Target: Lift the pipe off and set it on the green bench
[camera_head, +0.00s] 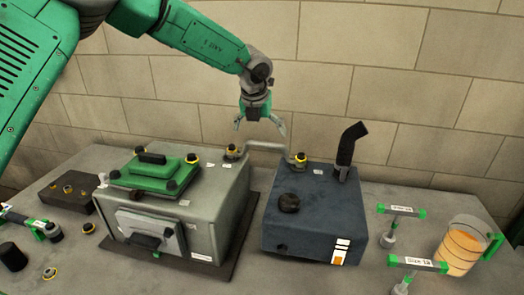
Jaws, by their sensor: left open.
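The grey pipe (266,147) runs as a short bent bridge between two yellow-ringed fittings, a left one (233,152) on the grey engine block (222,215) and a right one (299,161) on the dark blue box (320,210). My left gripper (261,128) comes down from the upper left, with its fingers spread apart above the pipe. It looks empty and apart from the pipe, though its exact height and depth are hard to tell. My right gripper does not show. I cannot make out a green bench in this view.
A black upright stack (350,146) stands on the blue box. A green cover (155,172) sits on the grey block. T-handled tools (418,263) and a jug of amber liquid (462,246) stand at right. A brown block (68,191) lies at left. A brick wall is behind.

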